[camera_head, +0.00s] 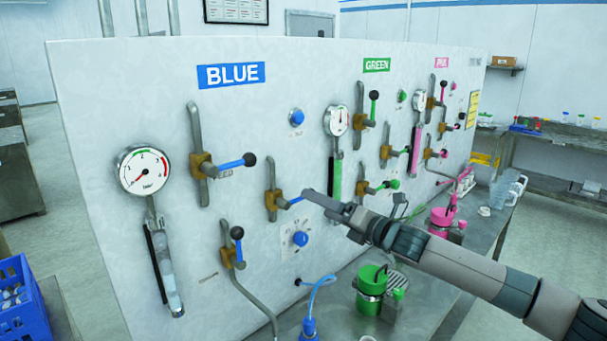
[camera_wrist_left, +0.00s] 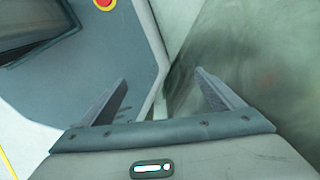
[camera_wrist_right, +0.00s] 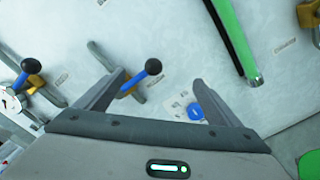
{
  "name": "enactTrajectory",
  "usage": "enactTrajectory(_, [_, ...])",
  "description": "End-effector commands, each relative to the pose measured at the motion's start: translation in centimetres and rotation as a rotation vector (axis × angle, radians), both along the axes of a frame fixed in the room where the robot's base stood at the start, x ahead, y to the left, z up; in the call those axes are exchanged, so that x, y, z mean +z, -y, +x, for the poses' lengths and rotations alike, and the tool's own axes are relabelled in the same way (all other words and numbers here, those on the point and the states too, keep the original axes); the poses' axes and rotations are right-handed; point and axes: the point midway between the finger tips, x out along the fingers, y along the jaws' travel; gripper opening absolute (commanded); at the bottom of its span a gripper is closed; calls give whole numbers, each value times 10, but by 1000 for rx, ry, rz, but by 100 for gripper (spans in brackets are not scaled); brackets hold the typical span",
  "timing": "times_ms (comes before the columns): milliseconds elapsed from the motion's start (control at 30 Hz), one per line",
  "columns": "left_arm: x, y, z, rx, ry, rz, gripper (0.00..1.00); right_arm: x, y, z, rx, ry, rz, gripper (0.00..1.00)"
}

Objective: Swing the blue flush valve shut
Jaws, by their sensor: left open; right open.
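The BLUE section of the panel has several valves with blue levers and black knobs; their small labels are unreadable, so I cannot tell by name which is the flush valve. The middle blue valve (camera_head: 273,196) has its lever pointing right toward my right gripper (camera_head: 320,199). In the right wrist view this blue lever (camera_wrist_right: 130,86) ends in a black knob between the open fingers of my right gripper (camera_wrist_right: 159,77); contact cannot be told. The upper blue lever (camera_head: 231,164) points right. The lower blue lever (camera_head: 239,251) points up. My left gripper (camera_wrist_left: 162,76) is open and empty.
A blue round knob (camera_head: 300,239) sits below the middle valve, with a green-marked tube (camera_head: 335,178) to its right. A pressure gauge (camera_head: 145,170) is at left. A green canister (camera_head: 371,281) stands on the bench below my right arm. A blue crate (camera_head: 22,305) is at lower left.

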Motion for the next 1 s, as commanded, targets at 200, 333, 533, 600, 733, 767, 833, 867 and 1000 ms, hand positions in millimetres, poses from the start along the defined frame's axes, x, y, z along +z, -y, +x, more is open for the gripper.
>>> enactTrajectory(200, [5, 0, 0, 0, 0, 0, 88, 1, 17, -16, -1, -1, 1, 88])
enactTrajectory(333, [7, 0, 0, 0, 0, 0, 88, 1, 25, -24, -1, 0, 0, 88])
enactTrajectory(533, [8, 0, 0, 0, 0, 0, 88, 1, 30, -30, 0, 0, 0, 88])
enactTrajectory(600, [8, 0, 0, 0, 0, 0, 88, 0, 30, -31, 0, 0, 0, 88])
enactTrajectory(733, [8, 0, 0, 0, 0, 0, 88, 0, 30, -30, -1, 0, 0, 88])
enactTrajectory(767, [8, 0, 0, 0, 0, 0, 88, 0, 30, -30, -1, 0, 0, 88])
enactTrajectory(833, [8, 0, 0, 0, 0, 0, 88, 1, 30, -30, -1, 0, 0, 88])
enactTrajectory(867, [8, 0, 0, 0, 0, 0, 88, 1, 30, -30, -1, 0, 0, 88])
enactTrajectory(1000, [8, 0, 1, 0, 1, 0, 88, 1, 30, -30, -1, 0, 0, 88])
